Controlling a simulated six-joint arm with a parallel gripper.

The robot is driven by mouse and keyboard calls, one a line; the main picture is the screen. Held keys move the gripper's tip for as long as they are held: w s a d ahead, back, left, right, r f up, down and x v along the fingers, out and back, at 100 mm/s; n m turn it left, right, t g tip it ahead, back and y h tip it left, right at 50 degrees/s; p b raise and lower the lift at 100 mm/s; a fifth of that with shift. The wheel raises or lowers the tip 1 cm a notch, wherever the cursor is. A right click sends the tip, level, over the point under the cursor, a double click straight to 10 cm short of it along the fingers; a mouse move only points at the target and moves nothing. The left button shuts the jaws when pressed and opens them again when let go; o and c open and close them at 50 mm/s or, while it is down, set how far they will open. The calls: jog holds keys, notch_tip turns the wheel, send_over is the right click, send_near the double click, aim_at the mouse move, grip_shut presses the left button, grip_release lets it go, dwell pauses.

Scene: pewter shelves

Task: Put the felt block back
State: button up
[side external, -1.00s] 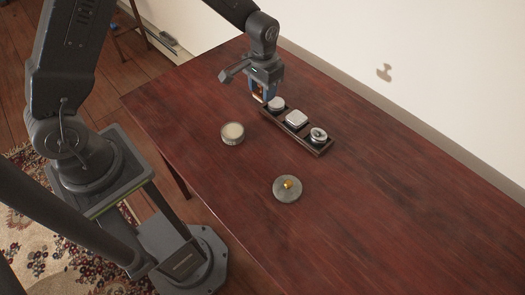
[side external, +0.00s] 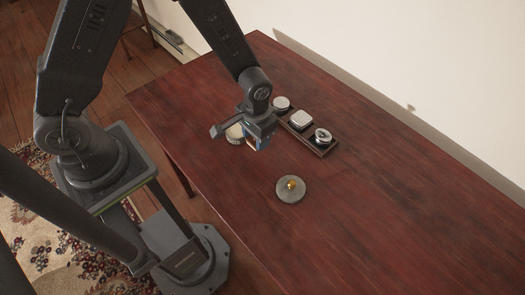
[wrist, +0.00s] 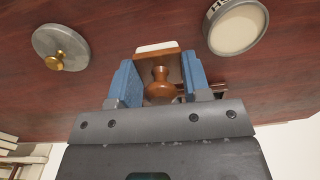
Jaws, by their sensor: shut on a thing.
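The felt block (wrist: 160,90), a brown wooden piece with a turned knob and a pale edge, is between the blue fingers of my gripper (wrist: 158,72) in the wrist view. My gripper is shut on it. In the side view my gripper (side external: 258,142) points down above the table, in front of the dark tray (side external: 322,151); it mostly hides the block there. The tray holds a round silver tin (side external: 281,103), a squarish pale tin (side external: 301,119) and another round metal tin (side external: 322,136).
A round tin with a cream top (side external: 234,134) stands left of my gripper, partly hidden by it; it also shows in the wrist view (wrist: 236,27). A grey disc with a brass knob (side external: 290,190) lies nearer the front. The table's right side is clear.

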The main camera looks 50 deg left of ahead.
aim_at(262, 159)
jog(key=shift+w+d+f, duration=0.1)
jog(key=shift+d+f, duration=0.5)
jog(key=shift+d, duration=0.35)
jog(key=shift+d+f, duration=0.1)
jog(key=shift+f, duration=1.95)
jog(key=shift+f, duration=0.1)
jog(key=o, duration=0.9)
